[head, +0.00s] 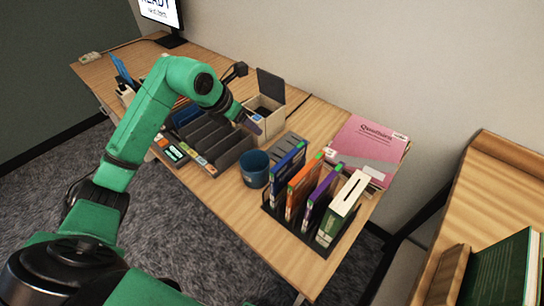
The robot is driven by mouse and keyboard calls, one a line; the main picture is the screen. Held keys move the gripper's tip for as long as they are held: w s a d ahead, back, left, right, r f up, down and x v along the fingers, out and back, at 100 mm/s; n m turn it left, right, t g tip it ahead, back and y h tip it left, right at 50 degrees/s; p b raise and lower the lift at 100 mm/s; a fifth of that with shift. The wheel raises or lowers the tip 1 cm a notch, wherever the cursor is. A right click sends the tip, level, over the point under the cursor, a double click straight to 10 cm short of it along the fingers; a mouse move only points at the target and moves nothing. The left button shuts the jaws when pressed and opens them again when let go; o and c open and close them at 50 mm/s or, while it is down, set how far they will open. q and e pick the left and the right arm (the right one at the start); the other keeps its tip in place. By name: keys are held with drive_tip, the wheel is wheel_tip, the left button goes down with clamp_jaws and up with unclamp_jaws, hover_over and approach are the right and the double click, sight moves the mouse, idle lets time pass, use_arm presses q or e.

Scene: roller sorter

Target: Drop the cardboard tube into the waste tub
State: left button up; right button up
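A round blue tub (255,168), which looks like the waste tub, stands upright on the desk between the dark slotted sorter and the file rack. I cannot make out a cardboard tube anywhere in the head view; it may be hidden. My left gripper (251,124) is over the desk, behind and above the blue tub, at the front of a beige box with a raised dark lid (264,112). The fingers are small and partly covered by the wrist, so I cannot tell whether they are open or hold anything. My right gripper is not in view.
The dark slotted sorter (232,153) lies left of the tub. A rack (318,245) with several upright coloured binders stands to the right, with pink books (362,146) behind it. A monitor (161,12) is at the far left. The desk's front right is bare.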

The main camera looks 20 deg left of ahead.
use_arm(q)
drive_tip(key=f+b, duration=0.3)
drive_tip(key=s+f+b, duration=0.1)
drive_tip(key=f, duration=0.1)
drive_tip(key=shift+a+f, duration=0.2)
drive_tip(key=o, duration=1.1)
drive_tip(key=shift+c, duration=0.2)
drive_tip(key=shift+o, duration=1.3)
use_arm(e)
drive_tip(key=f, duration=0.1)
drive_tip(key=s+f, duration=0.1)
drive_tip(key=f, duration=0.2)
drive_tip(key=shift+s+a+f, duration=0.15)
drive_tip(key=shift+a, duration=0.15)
use_arm(q)
drive_tip(key=b+v, duration=0.2)
drive_tip(key=v, duration=1.2)
drive_tip(key=shift+s, duration=0.15)
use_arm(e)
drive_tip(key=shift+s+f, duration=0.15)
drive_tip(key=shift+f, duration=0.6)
